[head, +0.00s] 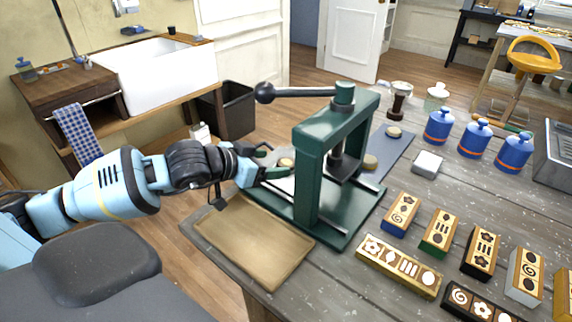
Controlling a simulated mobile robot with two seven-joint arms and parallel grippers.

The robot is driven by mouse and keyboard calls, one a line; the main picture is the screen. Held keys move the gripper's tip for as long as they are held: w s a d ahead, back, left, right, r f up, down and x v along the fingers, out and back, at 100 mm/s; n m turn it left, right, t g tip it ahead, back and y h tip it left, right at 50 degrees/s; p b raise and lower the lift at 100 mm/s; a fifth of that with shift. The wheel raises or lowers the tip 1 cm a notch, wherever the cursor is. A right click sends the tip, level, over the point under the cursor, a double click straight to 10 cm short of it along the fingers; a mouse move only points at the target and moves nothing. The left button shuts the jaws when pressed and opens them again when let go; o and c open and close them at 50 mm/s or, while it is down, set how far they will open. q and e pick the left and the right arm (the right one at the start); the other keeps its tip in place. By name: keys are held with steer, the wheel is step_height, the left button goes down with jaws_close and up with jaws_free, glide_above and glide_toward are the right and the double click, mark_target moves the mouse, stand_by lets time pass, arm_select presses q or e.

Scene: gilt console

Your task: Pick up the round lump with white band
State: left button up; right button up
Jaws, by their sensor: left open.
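A small round tan lump (286,162) lies beside the green press, just past the tips of my left gripper (275,161). My left gripper reaches in from the left, its green-tipped fingers open, one on the far side and one on the near side of the lump's left edge. I cannot tell whether they touch it. Two more round lumps, one tan (394,131) and one darker tan (370,161), lie on a blue-grey mat (391,148) behind the press. A white band is too small to make out on any lump. My right gripper is not in view.
The green press (308,180) with its long black-knobbed lever stands close right of my left gripper. A brown board (255,240) lies at the table's front-left edge. Patterned blocks (400,265) and blue bottles (439,126) occupy the right side.

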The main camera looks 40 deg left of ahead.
mark_target(285, 163)
arm_select(q)
steer(key=shift+p+x, duration=0.45)
steer(key=shift+x, duration=1.85)
steer(key=shift+s, duration=0.1)
steer(key=c, duration=1.1)
step_height(285, 163, up, 10)
steer(key=shift+b, duration=0.45)
